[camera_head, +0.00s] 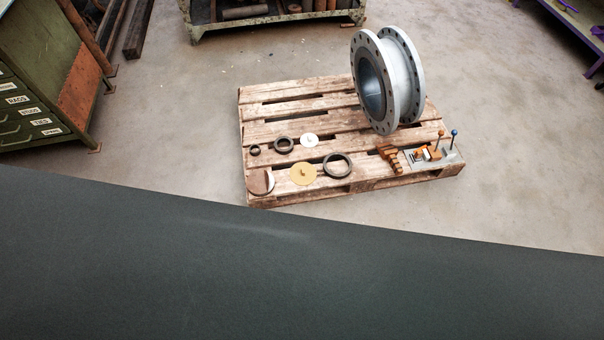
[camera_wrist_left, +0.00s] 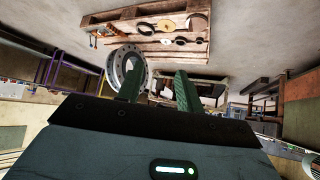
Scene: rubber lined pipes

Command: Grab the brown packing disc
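A brown disc (camera_head: 261,182) lies on the front left corner of a wooden pallet (camera_head: 290,94) in the head view. Part of its face looks paler. A tan disc (camera_head: 303,174) with a small knob lies to its right. In the left wrist view, where the scene appears upside down, a brown disc (camera_wrist_left: 198,21) shows at the pallet's upper right end. My left gripper (camera_wrist_left: 156,72) shows two green fingers standing apart with nothing between them, well away from the pallet. Neither gripper shows in the head view, and my right gripper is in neither view.
A large flanged pipe (camera_head: 410,80) stands on the pallet's right side. Dark rings (camera_head: 338,165), a white disc (camera_head: 309,140), orange-brown parts (camera_head: 389,157) and a small lever block (camera_head: 440,157) share the pallet. A green cabinet (camera_head: 35,70) stands left. Floor around the pallet is clear.

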